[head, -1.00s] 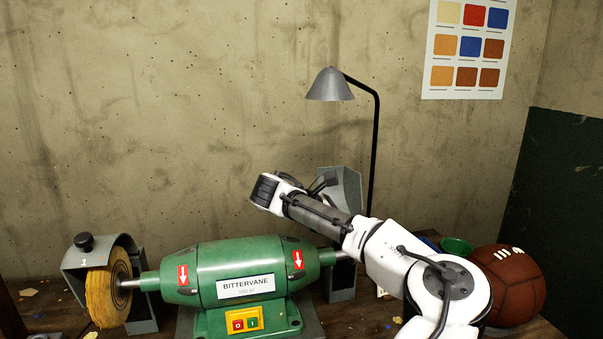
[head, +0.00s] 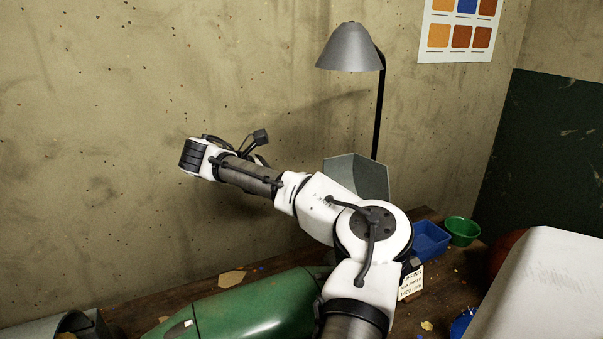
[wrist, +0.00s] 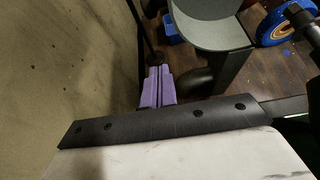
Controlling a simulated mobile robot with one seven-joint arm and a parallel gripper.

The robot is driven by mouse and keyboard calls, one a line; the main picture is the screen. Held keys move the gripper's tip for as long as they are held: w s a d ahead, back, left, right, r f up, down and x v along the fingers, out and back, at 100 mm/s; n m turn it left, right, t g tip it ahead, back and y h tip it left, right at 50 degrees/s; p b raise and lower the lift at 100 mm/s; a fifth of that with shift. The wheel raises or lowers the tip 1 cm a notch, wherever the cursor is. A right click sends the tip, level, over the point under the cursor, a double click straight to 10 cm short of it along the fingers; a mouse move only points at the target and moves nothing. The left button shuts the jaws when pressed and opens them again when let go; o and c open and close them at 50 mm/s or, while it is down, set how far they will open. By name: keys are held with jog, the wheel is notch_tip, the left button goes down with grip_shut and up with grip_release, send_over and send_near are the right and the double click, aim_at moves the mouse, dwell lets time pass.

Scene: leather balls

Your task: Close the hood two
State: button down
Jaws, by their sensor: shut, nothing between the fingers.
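Hood two, a grey angular metal guard (head: 358,175), stands raised at the right end of the green grinder (head: 255,308), behind my arm. In the wrist view a grey hood with a rounded face (wrist: 212,32) is at the top centre. My gripper (wrist: 158,72) shows there as two purple fingers pressed together, with nothing between them. It is left of the hood in that picture; I cannot tell whether they touch. In the head view my arm reaches up and left in front of the wall, and I cannot make out the fingers.
A lamp (head: 350,50) on a black pole stands behind the hood. A blue bin (head: 430,240), a green bowl (head: 462,231) and a small sign (head: 411,283) are to the right. A blue ring-shaped roll (wrist: 284,24) is right of the hood in the wrist view. A concrete wall is close behind.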

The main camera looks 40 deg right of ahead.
aim_at(324, 175)
jog(key=b+x, duration=0.6)
jog(key=x, duration=0.4)
jog(key=r, duration=0.2)
jog(key=r+p, duration=0.1)
jog(key=r, duration=0.1)
jog(key=shift+s+d, duration=0.2)
jog(key=shift+s, duration=0.15)
jog(key=shift+s+d+r, duration=0.1)
